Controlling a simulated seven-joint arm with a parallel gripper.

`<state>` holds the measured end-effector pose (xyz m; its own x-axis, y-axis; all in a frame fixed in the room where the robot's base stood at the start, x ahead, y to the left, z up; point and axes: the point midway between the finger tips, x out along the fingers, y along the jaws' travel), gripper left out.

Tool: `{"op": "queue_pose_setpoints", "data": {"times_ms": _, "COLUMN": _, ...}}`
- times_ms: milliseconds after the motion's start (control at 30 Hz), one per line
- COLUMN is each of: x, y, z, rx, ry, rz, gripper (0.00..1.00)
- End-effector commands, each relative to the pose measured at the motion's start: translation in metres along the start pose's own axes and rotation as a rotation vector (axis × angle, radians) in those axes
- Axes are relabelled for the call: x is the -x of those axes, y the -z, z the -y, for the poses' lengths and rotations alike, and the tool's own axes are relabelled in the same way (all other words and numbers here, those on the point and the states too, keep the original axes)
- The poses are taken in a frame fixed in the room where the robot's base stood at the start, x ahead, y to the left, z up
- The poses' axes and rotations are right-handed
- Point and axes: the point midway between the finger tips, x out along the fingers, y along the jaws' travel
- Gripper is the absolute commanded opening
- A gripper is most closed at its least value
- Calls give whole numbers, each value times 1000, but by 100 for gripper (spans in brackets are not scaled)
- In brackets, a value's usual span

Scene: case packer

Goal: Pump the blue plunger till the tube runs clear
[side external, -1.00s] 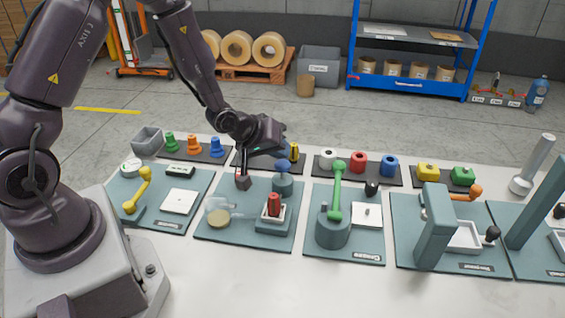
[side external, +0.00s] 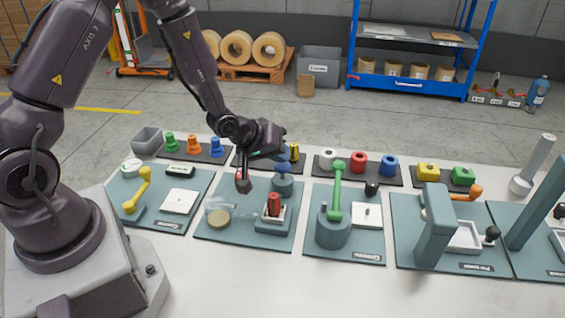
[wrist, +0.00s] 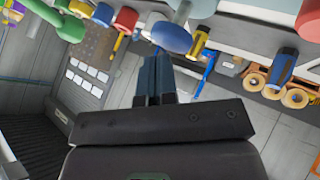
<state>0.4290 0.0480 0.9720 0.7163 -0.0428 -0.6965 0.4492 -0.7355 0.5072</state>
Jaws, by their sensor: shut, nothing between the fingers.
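The blue plunger (side external: 284,168) stands on a round grey-teal base at the back of the second board (side external: 245,242) from the left. A clear vessel or tube (side external: 232,213), with a yellowish disc (side external: 219,218) at its left end, lies at the front left of that board; whether the tube is clear inside I cannot tell. My gripper (side external: 243,183) is shut and empty, its tips above the board, left of the plunger in the side view. In the wrist view my shut fingers (wrist: 155,78) point toward a blue round knob (wrist: 171,37); contact cannot be told.
A red cylinder (side external: 274,202) stands in a holder at the front right of the same board. A green lever (side external: 337,190) rises on the board to the right, and a yellow arm (side external: 140,190) stands on the left board. Coloured parts line the back. The white table front is clear.

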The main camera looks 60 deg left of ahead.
Motion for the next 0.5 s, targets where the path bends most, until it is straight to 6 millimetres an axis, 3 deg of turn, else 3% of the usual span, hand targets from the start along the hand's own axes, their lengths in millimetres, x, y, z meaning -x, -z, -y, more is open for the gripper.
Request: {"op": "queue_pose_setpoints", "data": {"times_ms": 500, "x": -5, "y": -4, "z": 4, "rx": 0, "ry": 1, "rz": 1, "gripper": 0}}
